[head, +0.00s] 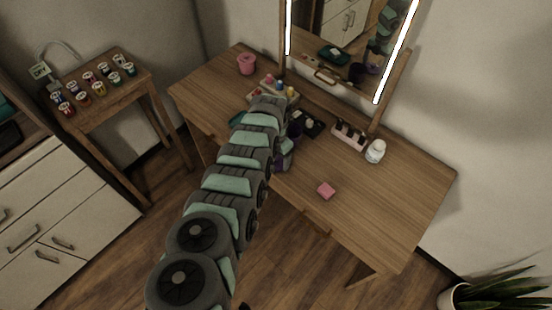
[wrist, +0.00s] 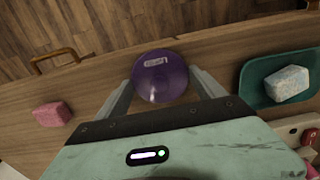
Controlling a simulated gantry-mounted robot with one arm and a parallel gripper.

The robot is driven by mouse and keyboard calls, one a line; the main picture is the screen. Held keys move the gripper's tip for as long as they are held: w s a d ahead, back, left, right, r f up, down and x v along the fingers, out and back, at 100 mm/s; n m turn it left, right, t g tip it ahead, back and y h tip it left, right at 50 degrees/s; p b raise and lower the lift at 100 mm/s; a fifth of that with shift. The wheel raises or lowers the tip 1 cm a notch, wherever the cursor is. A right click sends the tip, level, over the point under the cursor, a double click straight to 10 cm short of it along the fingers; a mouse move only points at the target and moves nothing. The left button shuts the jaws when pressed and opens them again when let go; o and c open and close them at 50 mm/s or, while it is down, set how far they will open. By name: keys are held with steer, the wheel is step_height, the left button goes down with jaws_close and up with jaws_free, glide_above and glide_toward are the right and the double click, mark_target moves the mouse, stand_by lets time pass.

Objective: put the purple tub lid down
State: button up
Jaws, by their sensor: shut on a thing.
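The purple tub lid (wrist: 160,76) is a round disc with a small pale label, seen face-on in the wrist view. My gripper (wrist: 163,82) is shut on it, with one finger at each side. In the wrist view the lid overlaps the table's front edge; its height above the wood cannot be told. In the head view my arm hides most of the gripper, and a bit of purple (head: 285,160) shows beside the arm.
A teal tray (wrist: 248,94) holds a pale block (wrist: 288,82).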

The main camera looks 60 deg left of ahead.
mark_target(276, 158)
steer(key=shift+f, duration=0.1)
steer(key=o, duration=1.3)
steer(key=shift+o, duration=0.2)
step_height(276, 158, up, 12)
steer(key=p, duration=0.4)
